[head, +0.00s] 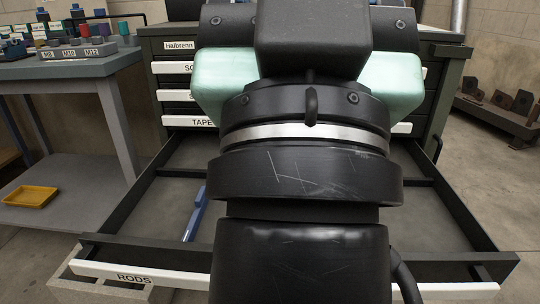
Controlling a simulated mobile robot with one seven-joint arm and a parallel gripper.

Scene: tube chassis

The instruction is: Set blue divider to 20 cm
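The blue divider (195,214) shows as a narrow blue strip in the open drawer labelled RODS (134,279). It runs front to back, left of my arm, and its near end lies close to the drawer's front. My arm fills the middle of the head view and hides the centre of the drawer and anything just right of the divider. My gripper's fingers are not visible. I cannot tell whether the gripper touches the divider. No scale or distance marks can be read.
The dark cabinet (151,77) behind has closed labelled drawers. A workbench (93,66) with tool holders stands at left, with a yellow tray (30,196) on its lower shelf. Dark metal parts (500,99) sit low at right. Bare drawer floor shows on both sides of my arm.

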